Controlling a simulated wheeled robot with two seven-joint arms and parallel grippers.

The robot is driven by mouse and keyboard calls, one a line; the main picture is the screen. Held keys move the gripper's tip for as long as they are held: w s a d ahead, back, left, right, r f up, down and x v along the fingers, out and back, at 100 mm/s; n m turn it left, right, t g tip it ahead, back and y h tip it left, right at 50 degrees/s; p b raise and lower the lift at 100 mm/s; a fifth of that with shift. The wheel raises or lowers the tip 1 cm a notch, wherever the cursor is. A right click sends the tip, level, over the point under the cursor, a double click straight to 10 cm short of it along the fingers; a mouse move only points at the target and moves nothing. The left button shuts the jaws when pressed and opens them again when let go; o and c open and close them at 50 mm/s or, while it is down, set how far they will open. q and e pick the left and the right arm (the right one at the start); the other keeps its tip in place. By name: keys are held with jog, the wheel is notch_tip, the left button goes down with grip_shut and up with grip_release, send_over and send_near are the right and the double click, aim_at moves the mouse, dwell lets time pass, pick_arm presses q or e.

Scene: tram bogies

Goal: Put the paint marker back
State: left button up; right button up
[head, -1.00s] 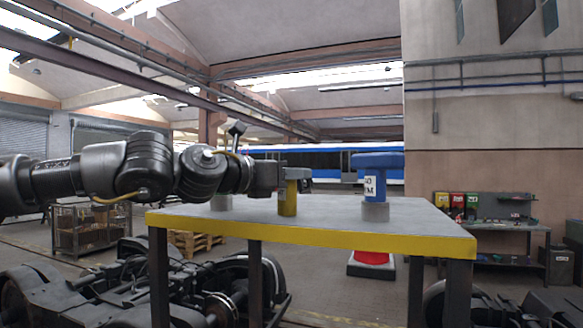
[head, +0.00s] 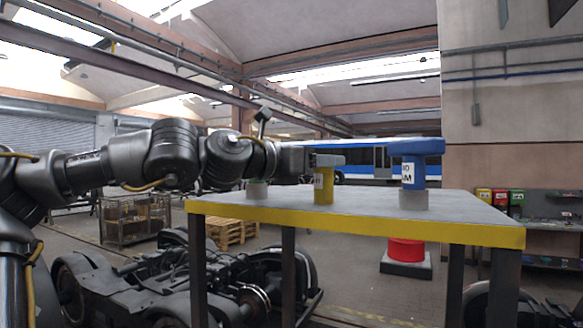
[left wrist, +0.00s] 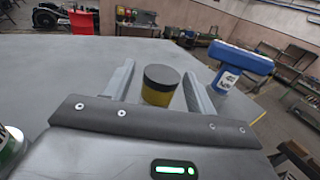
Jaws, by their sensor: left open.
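A yellow cylinder with a dark top (left wrist: 160,85), which looks like the paint marker, stands upright on the grey table. The lower part of the cylinder is hidden in the wrist view. My right gripper is in neither view.
A blue tool with a white label (head: 412,172) stands to the right on the yellow-edged table (head: 370,222). A grey and green can (head: 257,189) stands to the left, also partly in the wrist view (left wrist: 10,145). A red item (head: 406,250) is on the floor behind.

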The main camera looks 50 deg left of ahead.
pick_arm(q)
jog(key=s+b, duration=0.1)
jog(key=s, duration=0.1)
jog(key=s+a+b, duration=0.1)
jog(key=s, duration=0.2)
jog(key=s+b, duration=0.1)
jog(key=s, duration=0.2)
jog(key=shift+s+a+f+b, duration=0.1)
jog(key=shift+s+a+b, duration=0.15)
jog(key=shift+a+b, duration=0.15)
jog(key=shift+s+a, duration=0.1)
jog(key=shift+s, duration=0.5)
